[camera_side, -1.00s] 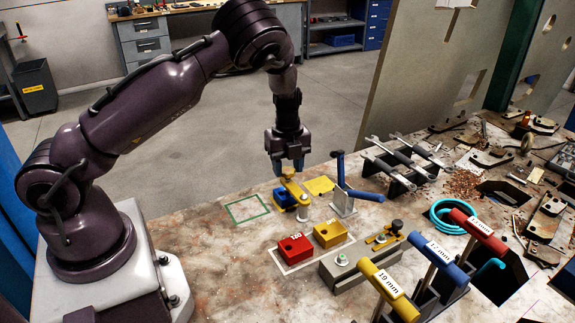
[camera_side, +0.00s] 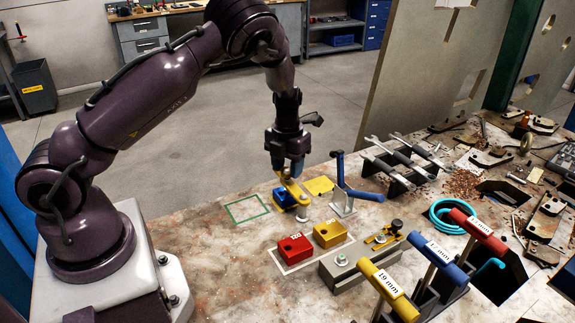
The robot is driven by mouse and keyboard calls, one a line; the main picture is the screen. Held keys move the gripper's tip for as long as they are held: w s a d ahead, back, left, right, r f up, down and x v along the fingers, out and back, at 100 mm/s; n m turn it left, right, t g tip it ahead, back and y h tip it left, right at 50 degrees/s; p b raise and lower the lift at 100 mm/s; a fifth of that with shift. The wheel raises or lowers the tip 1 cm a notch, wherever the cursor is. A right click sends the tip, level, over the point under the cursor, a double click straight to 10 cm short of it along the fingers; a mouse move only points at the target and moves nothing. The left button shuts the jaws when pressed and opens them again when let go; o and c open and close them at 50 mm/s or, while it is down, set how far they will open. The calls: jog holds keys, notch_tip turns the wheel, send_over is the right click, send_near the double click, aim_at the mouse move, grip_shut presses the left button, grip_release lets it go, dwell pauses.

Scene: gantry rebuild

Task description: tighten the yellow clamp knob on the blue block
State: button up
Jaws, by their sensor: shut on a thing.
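The blue block (camera_side: 284,199) sits on the bench below my gripper (camera_side: 287,174). A yellow clamp (camera_side: 295,190) lies over the top of the blue block, with its arm slanting down to the right. The knob itself is mostly hidden between the fingers.
A stand with a blue lever (camera_side: 343,193) is close on the right. Red (camera_side: 294,249) and yellow (camera_side: 330,233) blocks lie in front. Colour-handled tools (camera_side: 389,286) stand at front right. A green-outlined area (camera_side: 247,208) on the left is empty.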

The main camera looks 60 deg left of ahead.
jog(key=m, duration=0.4)
jog(key=shift+w+r+m, duration=0.15)
jog(key=shift+m, duration=0.15)
jog(key=m, duration=0.4)
jog(key=shift+m, duration=0.3)
jog(key=m, duration=0.3)
jog(key=shift+m, duration=0.3)
jog(key=m, duration=0.4)
jog(key=shift+m, duration=0.3)
jog(key=m, duration=0.3)
jog(key=shift+m, duration=0.3)
jog(key=m, duration=0.4)
jog(key=shift+m, duration=0.3)
jog(key=m, duration=0.4)
jog(key=shift+m, duration=1.7)
